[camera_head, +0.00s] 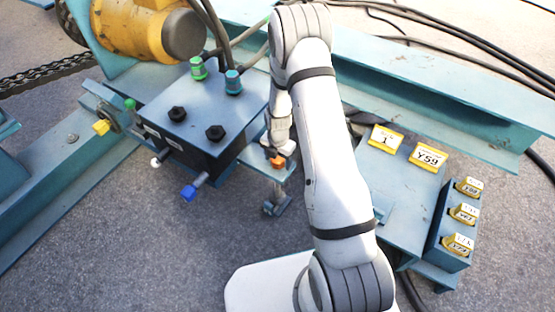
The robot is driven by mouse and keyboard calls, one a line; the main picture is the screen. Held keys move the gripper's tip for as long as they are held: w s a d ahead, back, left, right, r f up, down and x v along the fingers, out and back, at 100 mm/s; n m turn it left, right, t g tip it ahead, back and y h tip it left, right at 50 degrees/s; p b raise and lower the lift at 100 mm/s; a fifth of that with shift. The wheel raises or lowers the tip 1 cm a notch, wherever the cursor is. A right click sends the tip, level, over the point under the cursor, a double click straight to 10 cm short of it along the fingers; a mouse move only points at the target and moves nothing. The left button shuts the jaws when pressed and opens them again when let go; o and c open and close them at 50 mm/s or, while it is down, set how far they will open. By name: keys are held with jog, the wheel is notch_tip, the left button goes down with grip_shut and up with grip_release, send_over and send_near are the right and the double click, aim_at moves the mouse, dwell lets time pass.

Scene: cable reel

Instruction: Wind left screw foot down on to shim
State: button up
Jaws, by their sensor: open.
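A screw foot (278,194) hangs below a blue bracket at the centre of the view, with a grey-blue foot at its lower end. An orange head (277,161) tops it. My gripper (281,151) is open, pointing down right at the orange head; whether its fingers stand around the head or just above it I cannot tell. I cannot make out a shim under the foot, nor whether the foot touches anything. My arm hides the area to the right of the screw.
A blue box (205,118) with black knobs and green and blue fittings stands close left of my gripper. A yellow motor (150,32) is behind it. A panel with yellow labels (428,157) and tagged blocks (463,213) lies right. Cables cross the back.

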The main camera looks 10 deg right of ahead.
jog(key=c, duration=0.9)
jog(key=shift+m, duration=0.3)
